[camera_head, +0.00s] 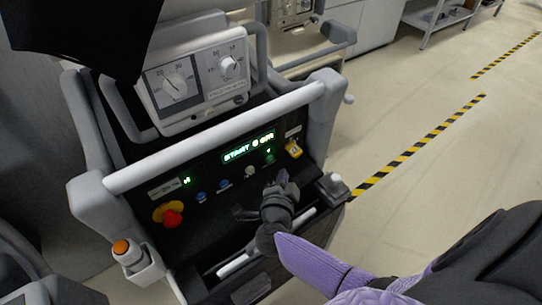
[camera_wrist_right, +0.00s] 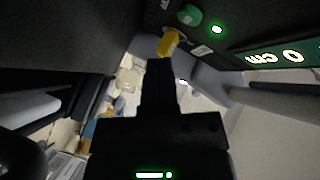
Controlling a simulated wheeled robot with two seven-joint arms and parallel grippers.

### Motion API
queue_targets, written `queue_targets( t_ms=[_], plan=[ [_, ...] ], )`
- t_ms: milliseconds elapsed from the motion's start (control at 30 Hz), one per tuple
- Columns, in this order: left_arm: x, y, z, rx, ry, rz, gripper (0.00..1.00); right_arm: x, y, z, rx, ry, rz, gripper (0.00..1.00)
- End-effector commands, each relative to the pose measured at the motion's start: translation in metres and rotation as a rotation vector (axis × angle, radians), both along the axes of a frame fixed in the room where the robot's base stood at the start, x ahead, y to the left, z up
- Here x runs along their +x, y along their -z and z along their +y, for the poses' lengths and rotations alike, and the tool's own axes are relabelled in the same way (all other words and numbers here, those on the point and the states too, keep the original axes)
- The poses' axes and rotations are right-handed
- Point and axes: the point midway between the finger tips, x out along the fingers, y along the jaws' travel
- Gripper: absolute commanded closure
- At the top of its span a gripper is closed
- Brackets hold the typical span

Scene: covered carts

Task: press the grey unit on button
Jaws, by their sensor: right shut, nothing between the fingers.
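The grey unit is a cart with a dark sloped control panel (camera_head: 215,205) below a grey handle bar. On the panel are a lit green display (camera_head: 248,147), a green button (camera_head: 269,158) with a small green light, a pale grey button (camera_head: 250,171) and two blue buttons (camera_head: 223,184). My right gripper (camera_head: 284,179) is shut and empty, just in front of the panel's right part, below the green button. In the right wrist view its closed fingers (camera_wrist_right: 160,66) point toward a yellow switch (camera_wrist_right: 168,42), with the green button (camera_wrist_right: 190,15) above right. I cannot tell any contact. My left gripper is out of view.
A red knob on yellow (camera_head: 172,218) sits at the panel's left. An orange-topped post (camera_head: 122,248) and a grey-topped post (camera_head: 337,183) flank the cart. The handle bar (camera_head: 215,138) crosses above the panel. Open floor (camera_head: 420,170) lies to the right.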

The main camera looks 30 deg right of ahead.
Motion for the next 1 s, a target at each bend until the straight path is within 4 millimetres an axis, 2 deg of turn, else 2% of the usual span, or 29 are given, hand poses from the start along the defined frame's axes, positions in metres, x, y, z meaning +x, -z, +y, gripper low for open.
queue_targets(
  t_ms=[200,300,633,1000],
  plan=[
    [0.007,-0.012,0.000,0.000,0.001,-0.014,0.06,-0.021,-0.002,-0.002,-0.001,0.000,0.002,1.00],
    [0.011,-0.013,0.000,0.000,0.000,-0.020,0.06,-0.025,-0.001,-0.002,0.000,0.000,0.000,1.00],
    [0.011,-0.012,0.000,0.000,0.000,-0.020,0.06,-0.026,0.000,-0.002,0.000,0.000,0.000,1.00],
    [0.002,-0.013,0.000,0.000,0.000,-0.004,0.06,-0.026,0.000,-0.002,0.000,0.000,0.000,1.00]
  ],
)
